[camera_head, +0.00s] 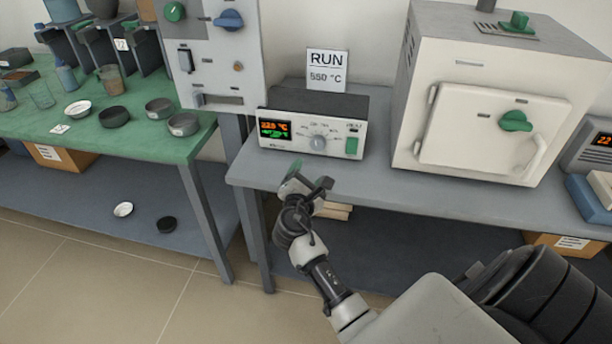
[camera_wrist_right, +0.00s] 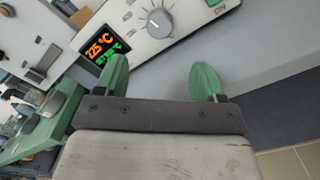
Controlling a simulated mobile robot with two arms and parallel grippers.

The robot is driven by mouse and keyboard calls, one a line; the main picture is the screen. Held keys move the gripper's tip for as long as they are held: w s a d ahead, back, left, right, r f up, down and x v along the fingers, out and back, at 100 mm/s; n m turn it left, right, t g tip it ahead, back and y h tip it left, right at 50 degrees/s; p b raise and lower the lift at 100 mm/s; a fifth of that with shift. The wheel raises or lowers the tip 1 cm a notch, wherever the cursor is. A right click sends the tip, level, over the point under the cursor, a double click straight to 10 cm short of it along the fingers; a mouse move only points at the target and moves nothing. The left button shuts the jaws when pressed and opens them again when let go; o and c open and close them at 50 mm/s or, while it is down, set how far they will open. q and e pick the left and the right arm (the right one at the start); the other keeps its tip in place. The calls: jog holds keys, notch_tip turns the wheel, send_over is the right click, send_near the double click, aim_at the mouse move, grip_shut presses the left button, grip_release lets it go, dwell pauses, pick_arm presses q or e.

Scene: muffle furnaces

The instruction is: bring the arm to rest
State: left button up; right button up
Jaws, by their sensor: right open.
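My right arm reaches in from the lower right in the head view. Its gripper (camera_head: 308,180) is at the front edge of the grey bench (camera_head: 400,187), in front of the controller box (camera_head: 312,134). In the right wrist view the two green fingers of this gripper (camera_wrist_right: 163,82) stand apart with nothing between them. The controller's lit display (camera_wrist_right: 105,50) and grey knob (camera_wrist_right: 160,22) lie beyond the fingertips, with a gap of bare bench between. My left gripper does not show in either view.
A white furnace (camera_head: 490,110) with a closed door and green knob stands on the bench to the right. A "RUN 550 °C" sign (camera_head: 327,70) stands behind the controller. A green-topped table (camera_head: 140,137) with dishes and beakers is at left. Floor (camera_head: 90,270) shows at lower left.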

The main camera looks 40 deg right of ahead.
jog(key=s+a+f+m+g+y, duration=0.25)
jog(key=s+f+m, duration=0.2)
jog(key=s, duration=0.25)
jog(key=s+a+f+m+g+y, duration=0.2)
jog(key=s+a+f+m+y, duration=0.15)
jog(key=s+m, duration=0.35)
jog(key=s+a+m+g+y, duration=0.4)
jog(key=s+a+y, duration=0.5)
jog(key=s, duration=0.5)
notch_tip(320, 180, down, 20)
jog(key=s+a+g+h+p, duration=0.1)
jog(key=p, duration=0.4)
pick_arm(q)
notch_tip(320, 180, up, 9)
jog(key=p, duration=0.3)
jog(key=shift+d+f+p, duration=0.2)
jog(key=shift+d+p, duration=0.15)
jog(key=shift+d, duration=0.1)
pick_arm(e)
jog(key=s+d+f+g, duration=0.1)
jog(key=s+d+f, duration=0.1)
jog(key=s+f, duration=1.1)
jog(key=s, duration=0.4)
jog(key=shift+d+f, duration=0.25)
jog(key=shift+d, duration=0.15)
